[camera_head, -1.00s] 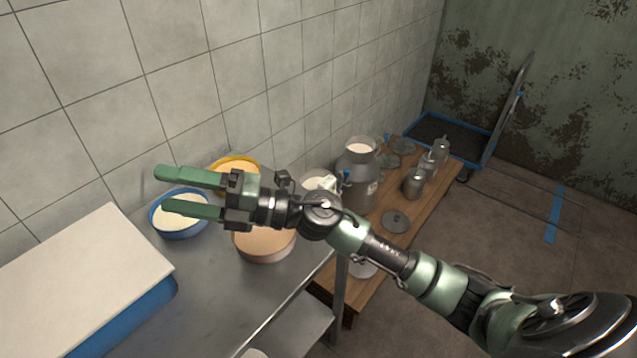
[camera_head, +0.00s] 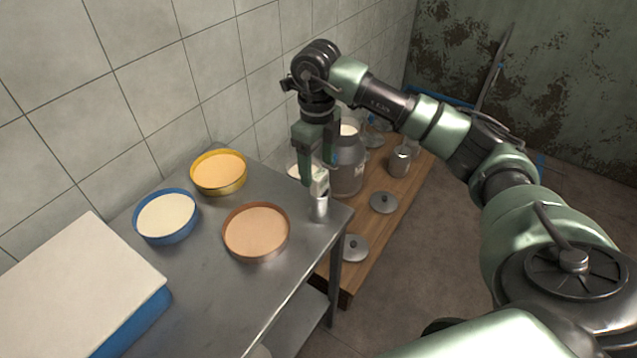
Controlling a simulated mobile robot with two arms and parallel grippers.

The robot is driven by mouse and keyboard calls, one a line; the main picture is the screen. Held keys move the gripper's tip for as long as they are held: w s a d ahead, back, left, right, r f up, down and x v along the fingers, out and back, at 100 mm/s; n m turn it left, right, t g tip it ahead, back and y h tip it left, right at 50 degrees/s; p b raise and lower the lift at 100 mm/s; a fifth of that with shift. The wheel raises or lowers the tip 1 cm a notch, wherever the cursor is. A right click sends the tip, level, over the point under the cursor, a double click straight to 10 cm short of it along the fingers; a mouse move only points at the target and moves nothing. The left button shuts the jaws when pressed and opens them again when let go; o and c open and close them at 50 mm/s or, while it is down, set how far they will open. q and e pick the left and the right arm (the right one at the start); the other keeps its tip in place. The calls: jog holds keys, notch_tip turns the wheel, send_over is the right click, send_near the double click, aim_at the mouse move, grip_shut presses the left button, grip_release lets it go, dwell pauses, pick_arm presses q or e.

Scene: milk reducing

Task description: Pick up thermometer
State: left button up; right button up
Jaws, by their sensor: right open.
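My right gripper (camera_head: 317,172) points down over the far right corner of the metal table, its green fingers apart. A small white device with a dark patch (camera_head: 320,183), apparently the thermometer, is right at the fingertips. It sits at the top of a shiny metal cylinder (camera_head: 319,208) near the table edge. The fingers partly hide it, and I cannot tell whether they touch it. My left gripper is not in view.
The metal table (camera_head: 215,265) holds a blue bowl (camera_head: 166,216), a yellow bowl (camera_head: 219,172), a brown bowl (camera_head: 256,231) and a white-topped blue box (camera_head: 75,285). A milk can (camera_head: 348,168) and lids stand on the wooden bench (camera_head: 365,262). The tiled wall is close behind.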

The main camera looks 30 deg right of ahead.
aim_at(320, 174)
jog(key=f, duration=0.1)
jog(key=f+p, duration=0.1)
jog(key=f, duration=0.1)
jog(key=shift+s+d+f+p, duration=0.2)
jog(key=shift+f+p, duration=0.1)
jog(key=shift+f, duration=0.45)
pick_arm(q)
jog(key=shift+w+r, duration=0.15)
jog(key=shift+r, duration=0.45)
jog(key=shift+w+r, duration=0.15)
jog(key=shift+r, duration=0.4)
pick_arm(e)
grip_shut()
